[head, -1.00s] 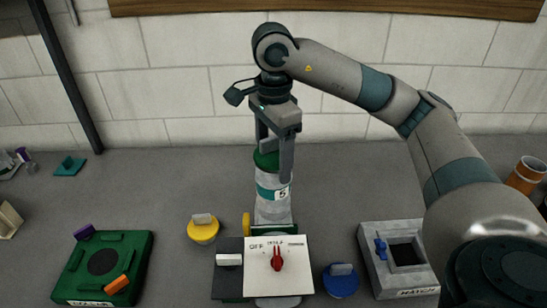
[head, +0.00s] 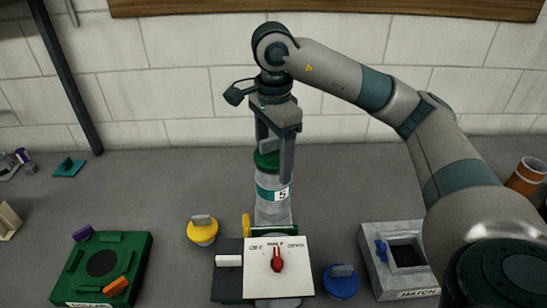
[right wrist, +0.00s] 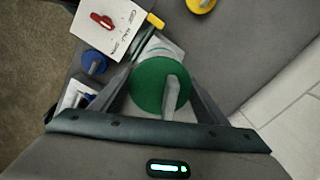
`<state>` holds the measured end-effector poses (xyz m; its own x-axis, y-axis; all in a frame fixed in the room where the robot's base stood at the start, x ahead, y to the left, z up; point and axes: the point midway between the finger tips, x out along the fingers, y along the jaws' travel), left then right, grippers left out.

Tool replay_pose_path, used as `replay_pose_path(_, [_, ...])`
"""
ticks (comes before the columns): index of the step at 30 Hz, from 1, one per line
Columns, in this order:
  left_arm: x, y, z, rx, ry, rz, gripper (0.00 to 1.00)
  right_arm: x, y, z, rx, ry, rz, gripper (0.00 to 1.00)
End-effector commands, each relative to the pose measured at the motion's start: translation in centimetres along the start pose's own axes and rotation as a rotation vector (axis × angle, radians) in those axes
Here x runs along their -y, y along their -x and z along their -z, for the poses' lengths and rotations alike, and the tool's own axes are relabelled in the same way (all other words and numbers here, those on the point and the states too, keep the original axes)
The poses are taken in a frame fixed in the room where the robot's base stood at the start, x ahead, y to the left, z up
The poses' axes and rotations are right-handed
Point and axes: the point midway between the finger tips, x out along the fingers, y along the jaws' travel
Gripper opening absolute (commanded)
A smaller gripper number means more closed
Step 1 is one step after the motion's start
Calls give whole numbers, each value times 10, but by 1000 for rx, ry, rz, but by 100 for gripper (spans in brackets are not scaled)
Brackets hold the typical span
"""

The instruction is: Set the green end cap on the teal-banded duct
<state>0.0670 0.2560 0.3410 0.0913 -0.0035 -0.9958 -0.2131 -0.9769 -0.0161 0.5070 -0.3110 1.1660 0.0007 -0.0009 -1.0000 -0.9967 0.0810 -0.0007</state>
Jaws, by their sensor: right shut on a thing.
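The green end cap (head: 266,159) is at the top of the grey upright duct (head: 271,208), which has a teal band and a label "5". My right gripper (head: 274,165) points down over the duct and is shut on the cap's grip. In the right wrist view the cap (right wrist: 160,86) is a green disc with a grey upright tab between my right gripper's fingers (right wrist: 165,85). The cap looks level on or just over the duct's mouth; whether it touches the rim I cannot tell. My left gripper is not in view.
A white panel with a red handle (head: 277,262) stands in front of the duct. A yellow cap (head: 203,232) is left of it, a blue cap (head: 341,284) right. A grey hatch box (head: 372,270) and green box (head: 130,261) flank them. A wall is behind.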

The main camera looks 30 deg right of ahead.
Motion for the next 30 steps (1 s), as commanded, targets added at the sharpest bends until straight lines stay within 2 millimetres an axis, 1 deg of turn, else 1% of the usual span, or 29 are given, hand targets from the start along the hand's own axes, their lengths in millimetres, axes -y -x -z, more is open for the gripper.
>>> replay_pose_path(8, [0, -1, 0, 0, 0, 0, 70, 0, -1, 0, 0, 0, 0, 44])
replay_pose_path(29, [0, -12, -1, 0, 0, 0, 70, 0, -13, 0, 0, 0, 0, 44])
replay_pose_path(30, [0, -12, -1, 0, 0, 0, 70, 0, -12, 0, 0, 0, 0, 72])
